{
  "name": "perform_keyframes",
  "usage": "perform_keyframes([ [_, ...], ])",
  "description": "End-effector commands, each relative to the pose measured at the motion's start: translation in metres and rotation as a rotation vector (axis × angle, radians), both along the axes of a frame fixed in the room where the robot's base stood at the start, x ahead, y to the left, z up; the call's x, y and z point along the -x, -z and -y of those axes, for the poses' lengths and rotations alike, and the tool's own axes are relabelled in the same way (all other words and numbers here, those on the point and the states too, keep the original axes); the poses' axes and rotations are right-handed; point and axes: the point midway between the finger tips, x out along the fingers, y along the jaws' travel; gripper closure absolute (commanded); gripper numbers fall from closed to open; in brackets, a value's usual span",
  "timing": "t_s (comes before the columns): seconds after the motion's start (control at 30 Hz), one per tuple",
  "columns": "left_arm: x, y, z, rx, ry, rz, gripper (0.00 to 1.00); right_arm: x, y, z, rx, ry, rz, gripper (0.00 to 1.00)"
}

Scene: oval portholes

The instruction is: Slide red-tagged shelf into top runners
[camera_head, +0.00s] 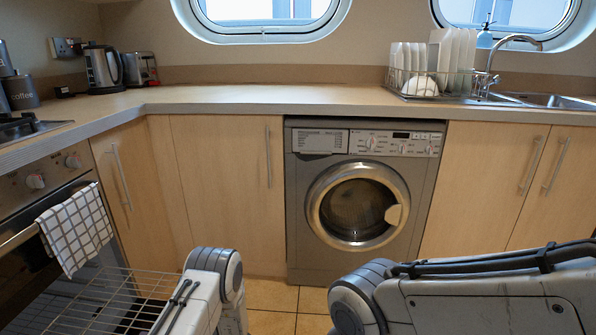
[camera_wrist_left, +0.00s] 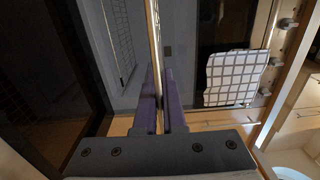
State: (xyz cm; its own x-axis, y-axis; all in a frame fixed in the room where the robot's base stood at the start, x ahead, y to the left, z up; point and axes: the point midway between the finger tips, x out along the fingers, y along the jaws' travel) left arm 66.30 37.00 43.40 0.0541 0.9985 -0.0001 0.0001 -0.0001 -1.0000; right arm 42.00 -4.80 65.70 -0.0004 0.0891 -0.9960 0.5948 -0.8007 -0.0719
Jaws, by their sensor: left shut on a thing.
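In the left wrist view my left gripper (camera_wrist_left: 160,88) has its two purple fingers closed on a thin, pale tan edge (camera_wrist_left: 154,40), seen edge-on and running away from the fingers. A wire shelf (camera_head: 115,297) shows at the lower left of the head view, in front of the oven and partly behind my left arm. The held edge may belong to it, but I cannot tell for sure. A wire grid (camera_wrist_left: 121,42) also shows left of the held edge in the wrist view. I see no red tag and cannot make out the runners. My right gripper is outside the views.
The oven front (camera_head: 35,190) is at the left, with a checked towel (camera_head: 76,230) hanging on its handle; the towel (camera_wrist_left: 235,78) is close to my left gripper. A washing machine (camera_head: 300,235) and cupboards stand behind. Some tiled floor (camera_head: 270,295) is clear between my arms.

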Motion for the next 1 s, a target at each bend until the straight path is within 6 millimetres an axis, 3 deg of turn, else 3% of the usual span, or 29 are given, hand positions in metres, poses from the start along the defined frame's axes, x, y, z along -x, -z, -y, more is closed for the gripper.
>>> perform_keyframes([
  [1.0, -0.002, -0.002, -0.019, -0.005, 0.001, 0.002, 1.00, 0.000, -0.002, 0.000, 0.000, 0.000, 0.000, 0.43],
])
